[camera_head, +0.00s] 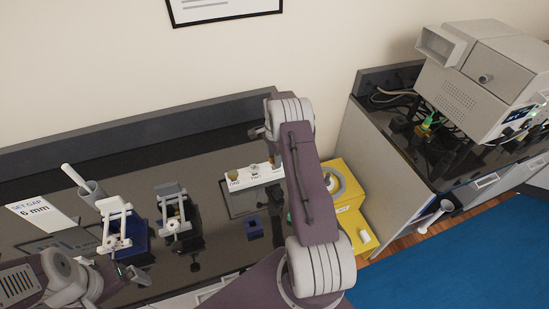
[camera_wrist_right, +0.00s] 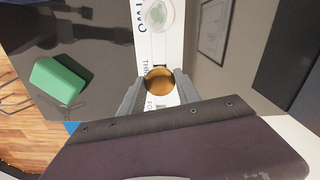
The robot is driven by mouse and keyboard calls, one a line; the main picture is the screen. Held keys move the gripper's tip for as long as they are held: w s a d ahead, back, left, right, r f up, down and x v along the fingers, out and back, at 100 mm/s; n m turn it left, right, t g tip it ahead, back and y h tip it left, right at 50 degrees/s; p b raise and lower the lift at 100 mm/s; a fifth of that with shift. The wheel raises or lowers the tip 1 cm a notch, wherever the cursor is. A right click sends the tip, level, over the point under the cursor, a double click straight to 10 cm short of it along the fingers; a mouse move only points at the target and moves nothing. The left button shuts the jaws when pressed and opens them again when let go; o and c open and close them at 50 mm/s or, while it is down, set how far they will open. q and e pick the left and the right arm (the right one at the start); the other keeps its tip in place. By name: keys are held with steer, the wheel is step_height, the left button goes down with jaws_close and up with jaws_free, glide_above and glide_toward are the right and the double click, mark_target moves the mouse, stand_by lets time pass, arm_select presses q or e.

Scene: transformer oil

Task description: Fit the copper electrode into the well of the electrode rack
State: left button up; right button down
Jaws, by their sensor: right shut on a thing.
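The copper electrode (camera_wrist_right: 159,82) shows as a round brown-gold disc between the two fingertips of my right gripper (camera_wrist_right: 159,90), which is shut on it. Below it is the white electrode rack (camera_wrist_right: 144,42), with printed labels beside its wells. The disc is over the part of the rack near the "THREE" label; I cannot tell whether it is inside the well or above it. In the head view the rack (camera_head: 243,180) lies on the dark bench, and my right arm hides the electrode and most of the gripper. My left gripper (camera_head: 132,274) is small at lower left, its jaws unclear.
A pale round piece (camera_wrist_right: 159,15) sits in the neighbouring well. A green block (camera_wrist_right: 58,80) lies beside the rack. A small blue box (camera_head: 254,228), two clamp-like stands (camera_head: 118,230) (camera_head: 174,212) and a yellow unit (camera_head: 349,213) are nearby.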

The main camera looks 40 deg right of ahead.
steer(key=shift+f+b, duration=0.6)
steer(key=shift+f, duration=0.3)
steer(key=c, duration=0.8)
jaws_free()
step_height(320, 180, up, 8)
steer(key=shift+r+b, duration=0.25)
steer(key=shift+b, duration=0.95)
steer(key=shift+r, duration=0.35)
